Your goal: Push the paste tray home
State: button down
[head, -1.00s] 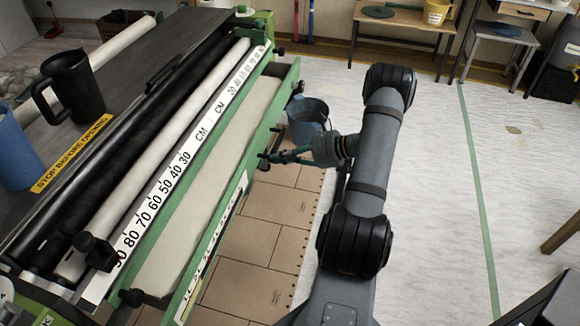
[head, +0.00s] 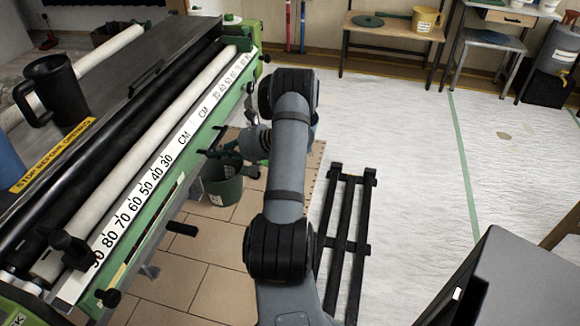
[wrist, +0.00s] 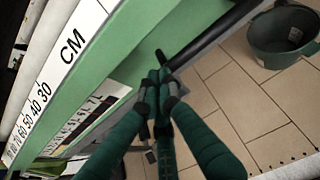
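The paste tray (head: 128,262) is a long green trough under the machine's white centimetre scale (head: 150,185). In the head view its front lies close beneath the scale, and the pale inside is hidden. Its green front with a number strip shows in the wrist view (wrist: 80,132). In the head view my wrist partly hides the gripper (head: 222,153).
A dark green bucket (head: 222,184) stands on the tiles below my gripper. A black rack (head: 345,240) lies on the floor right of my arm. A black mug (head: 65,88) stands on the machine top. A dark box (head: 495,285) is at lower right. The white floor beyond is mostly clear.

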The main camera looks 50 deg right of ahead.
jog(key=shift+w+a, duration=0.1)
jog(key=shift+w, duration=0.05)
jog(key=p+v, duration=0.1)
jog(key=v, duration=1.3)
jog(key=shift+s+p, duration=0.25)
jog(key=shift+p, duration=0.15)
jog(key=shift+w+f, duration=0.1)
jog(key=b+x, duration=0.1)
jog(key=x, duration=1.2)
jog(key=shift+f+b, duration=0.15)
jog(key=shift+b, duration=0.15)
